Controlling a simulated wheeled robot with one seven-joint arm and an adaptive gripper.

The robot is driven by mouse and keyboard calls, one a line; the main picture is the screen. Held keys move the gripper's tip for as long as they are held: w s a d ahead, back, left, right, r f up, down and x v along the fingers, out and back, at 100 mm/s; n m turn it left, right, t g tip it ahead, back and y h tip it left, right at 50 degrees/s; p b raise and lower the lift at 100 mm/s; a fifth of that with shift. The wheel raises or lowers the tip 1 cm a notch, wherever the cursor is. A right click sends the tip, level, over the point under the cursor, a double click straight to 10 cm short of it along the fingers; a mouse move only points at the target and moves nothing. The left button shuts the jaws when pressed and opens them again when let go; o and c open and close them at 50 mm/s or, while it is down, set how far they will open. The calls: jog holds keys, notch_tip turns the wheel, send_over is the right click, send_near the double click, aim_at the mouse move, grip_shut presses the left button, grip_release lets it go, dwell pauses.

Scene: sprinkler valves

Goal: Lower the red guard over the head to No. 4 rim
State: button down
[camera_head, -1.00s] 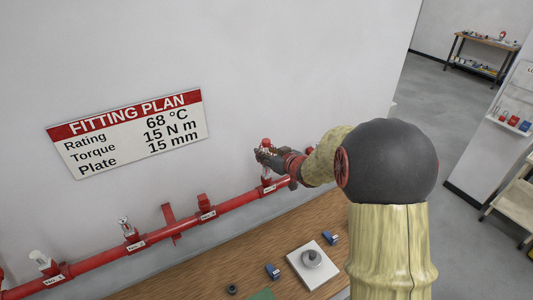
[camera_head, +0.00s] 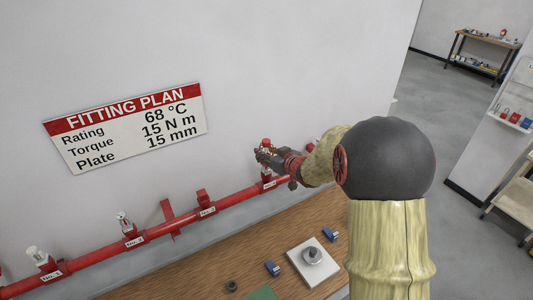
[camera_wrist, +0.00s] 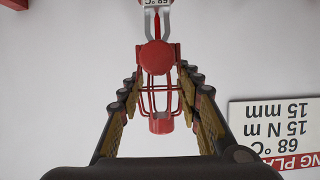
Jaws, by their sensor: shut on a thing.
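The red guard (camera_wrist: 160,122), a wire cage with a solid red end, is between my gripper's fingers (camera_wrist: 160,100) in the wrist view. My gripper is shut on it. In that upside-down view, a pale-framed sprinkler head (camera_wrist: 165,22) with a red middle and a 68 °C tag lines up with the guard. A round red part (camera_wrist: 155,56) overlaps the join, so I cannot tell how far the guard covers the head. In the head view, my gripper (camera_head: 266,157) is above the pipe's right-hand outlet, with a red top (camera_head: 266,142) showing. The outlet's label is too small to read surely.
The red pipe (camera_head: 170,231) runs along the wall, with heads at No. 1 (camera_head: 37,255) and No. 2 (camera_head: 124,221). A bare red outlet (camera_head: 204,199) stands nearer. The fitting plan sign (camera_head: 126,127) is above. A wooden bench (camera_head: 205,268) holds a plate (camera_head: 298,262) and small blue items.

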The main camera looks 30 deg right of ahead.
jog(key=shift+f+b, duration=1.9)
jog(key=shift+f, duration=0.85)
dwell(0.4)
jog(key=c, duration=1.2)
grip_release()
jog(key=shift+p+v, duration=0.6)
jog(key=shift+v, duration=0.5)
jog(key=p+v, duration=0.2)
jog(key=v, duration=0.3)
jog(key=shift+s+r+p, duration=0.15)
jog(key=shift+s+p, duration=0.2)
jog(key=shift+s, duration=0.05)
